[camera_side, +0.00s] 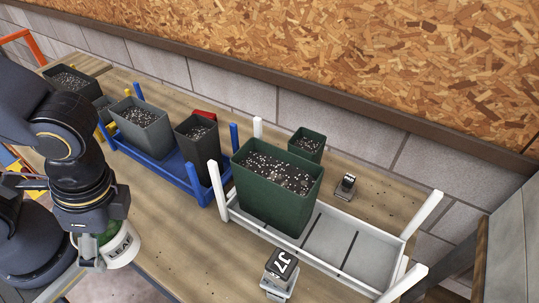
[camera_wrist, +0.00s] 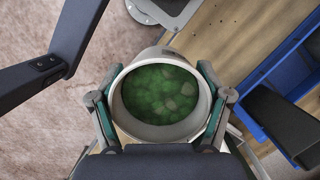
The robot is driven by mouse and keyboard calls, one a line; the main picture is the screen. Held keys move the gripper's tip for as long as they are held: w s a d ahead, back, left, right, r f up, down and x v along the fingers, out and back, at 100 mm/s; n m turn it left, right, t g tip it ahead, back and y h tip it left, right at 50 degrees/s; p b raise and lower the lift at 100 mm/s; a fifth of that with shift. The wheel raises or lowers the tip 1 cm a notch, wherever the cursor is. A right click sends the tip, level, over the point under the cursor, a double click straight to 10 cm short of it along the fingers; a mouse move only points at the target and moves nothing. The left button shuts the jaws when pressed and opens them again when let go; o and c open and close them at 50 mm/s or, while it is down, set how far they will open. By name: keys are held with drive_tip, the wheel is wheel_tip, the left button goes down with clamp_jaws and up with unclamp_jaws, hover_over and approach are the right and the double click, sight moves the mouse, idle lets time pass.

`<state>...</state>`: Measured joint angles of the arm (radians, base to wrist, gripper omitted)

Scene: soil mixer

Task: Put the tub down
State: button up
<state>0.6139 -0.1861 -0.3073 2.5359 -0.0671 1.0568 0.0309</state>
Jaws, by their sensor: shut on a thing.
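The tub (camera_side: 122,248) is a white round pot with dark lettering on its side and green contents. In the wrist view the tub (camera_wrist: 160,131) sits between the two fingers of my gripper (camera_wrist: 160,105), which press on its rim from left and right. My gripper (camera_side: 95,243) is shut on the tub in the side view, at the lower left by the table's near edge. The tub looks upright. Its bottom is partly hidden, and I cannot tell whether it touches anything below.
A blue tray (camera_side: 183,172) on the wooden table (camera_side: 180,248) holds grey pots. A white tray (camera_side: 330,262) holds a large green pot (camera_side: 275,195); its right part is empty. A block marked J7 (camera_side: 281,264) stands in front. Bare table lies between the tub and the white tray.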

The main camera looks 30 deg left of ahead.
drive_tip(key=w+d+f, duration=0.2)
drive_tip(key=w+f, duration=0.1)
drive_tip(key=w+d+f, duration=0.2)
drive_tip(key=w+f, duration=0.1)
drive_tip(key=w, duration=0.1)
drive_tip(key=w+d+f, duration=0.3)
drive_tip(key=w, duration=0.1)
drive_tip(key=shift+w+f, duration=0.1)
drive_tip(key=shift+f, duration=0.1)
drive_tip(key=shift+w+d+f, duration=0.1)
drive_tip(key=shift+w+f, duration=0.1)
drive_tip(key=shift+f, duration=1.6)
drive_tip(key=shift+f, duration=0.1)
drive_tip(key=o, duration=1.3)
drive_tip(key=shift+c, duration=0.2)
